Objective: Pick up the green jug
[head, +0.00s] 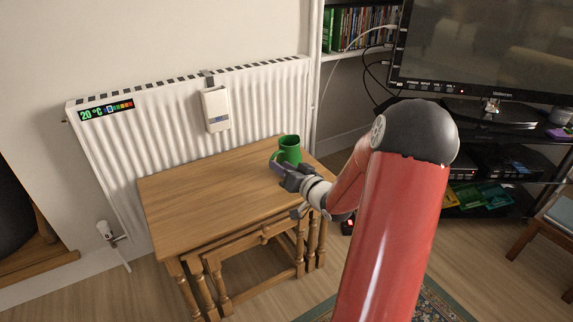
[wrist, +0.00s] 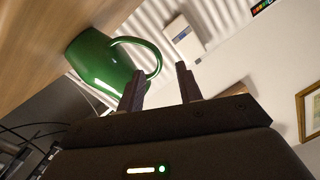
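The green jug (head: 291,148) stands upright near the right back part of the wooden table top. In the wrist view the jug (wrist: 92,62) appears tilted, with its looped handle towards my fingers. My gripper (head: 277,160) is in front of the jug, close to it, and partly hides its lower part. In the wrist view my gripper (wrist: 160,69) has its two fingers apart, with nothing clamped between them. The handle's outer bend lies in line with the gap between the fingers. I cannot tell whether a finger touches the jug.
The wooden nested table (head: 205,190) is otherwise clear on top. A white radiator (head: 160,130) stands right behind it, with a white device (head: 215,108) hung on it. A television (head: 490,50) and its stand are at the right. A patterned rug (head: 440,300) lies in front.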

